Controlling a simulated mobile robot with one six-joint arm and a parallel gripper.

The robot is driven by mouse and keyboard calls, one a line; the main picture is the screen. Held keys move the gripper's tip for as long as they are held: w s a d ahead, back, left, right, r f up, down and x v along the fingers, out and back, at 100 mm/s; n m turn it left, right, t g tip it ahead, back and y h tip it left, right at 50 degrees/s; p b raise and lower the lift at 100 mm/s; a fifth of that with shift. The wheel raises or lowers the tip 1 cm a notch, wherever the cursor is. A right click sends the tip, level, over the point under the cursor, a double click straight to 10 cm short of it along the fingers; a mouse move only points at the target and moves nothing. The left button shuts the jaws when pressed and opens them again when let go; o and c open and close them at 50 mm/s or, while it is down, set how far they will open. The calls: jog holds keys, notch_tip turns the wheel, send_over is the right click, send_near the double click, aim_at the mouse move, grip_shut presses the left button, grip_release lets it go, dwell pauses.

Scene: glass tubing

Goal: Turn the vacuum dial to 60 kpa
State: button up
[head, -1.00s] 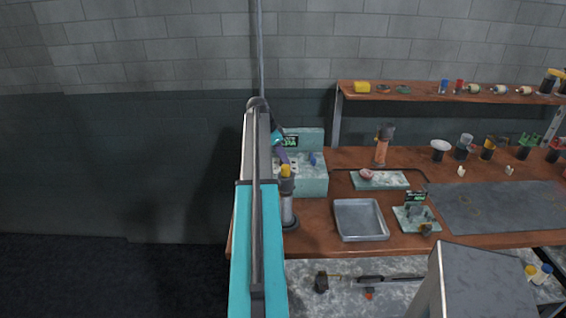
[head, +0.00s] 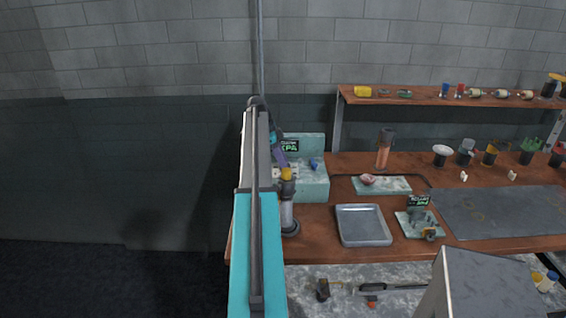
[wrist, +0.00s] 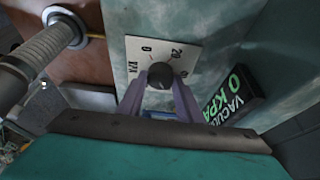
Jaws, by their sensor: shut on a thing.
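The vacuum dial is a black round knob (wrist: 160,74) on a pale plate marked 0, 20 and kPa in the wrist view. My gripper (wrist: 162,82) has its two purple fingers on either side of the knob, shut on it. In the head view my purple gripper (head: 281,159) is at the front of the pale green vacuum unit (head: 312,188), and my arm hides part of that unit. The display also shows in the head view (head: 289,146).
A blue knob (head: 314,164) sits on the unit, right of my gripper. A ribbed tube (wrist: 38,55) is at the left of the wrist view. A clear cylinder with a yellow top (head: 287,215) stands beside my arm. A metal tray (head: 363,240) lies to the right.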

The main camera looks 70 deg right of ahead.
jog(key=o, duration=1)
jog(key=shift+r, duration=0.15)
jog(key=b+v, duration=0.3)
jog(key=v, duration=1)
jog(key=shift+w+r, duration=0.15)
jog(key=shift+r, duration=0.1)
